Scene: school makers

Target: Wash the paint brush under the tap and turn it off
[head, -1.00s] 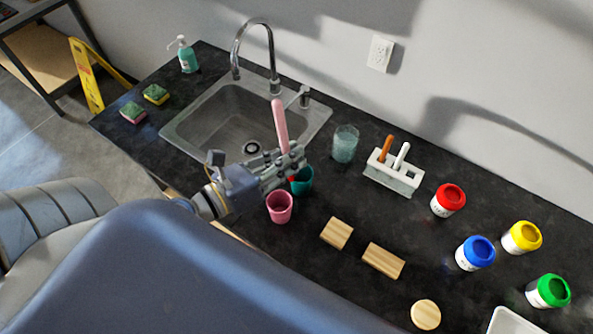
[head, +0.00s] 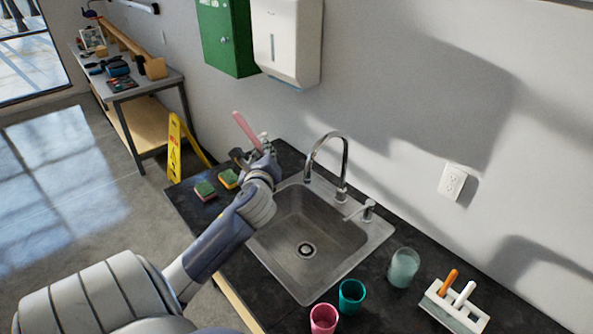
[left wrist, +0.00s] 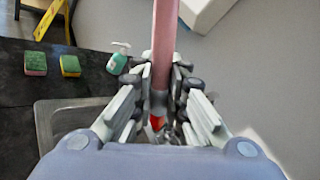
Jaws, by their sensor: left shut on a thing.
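My left gripper (head: 262,150) is shut on a pink-handled paint brush (head: 245,130), raised near the back left of the sink. In the left wrist view the brush handle (left wrist: 165,45) stands between the fingers, with a red part low between them. The steel sink (head: 290,262) is to the right of the gripper, with its drain visible and its basin empty. The tap (head: 343,165) is a curved chrome spout over the sink's back edge, with a small lever piece (head: 368,210) beside it. I see no clear water stream. My right gripper is out of view.
Two sponges (head: 205,190) lie on the counter's left end. A soap bottle (left wrist: 118,60) stands near the gripper. Pink (head: 323,318) and teal (head: 351,296) cups, a glass (head: 403,268) and a brush rack (head: 455,308) stand right of the sink. A white dispenser (head: 287,40) hangs on the wall.

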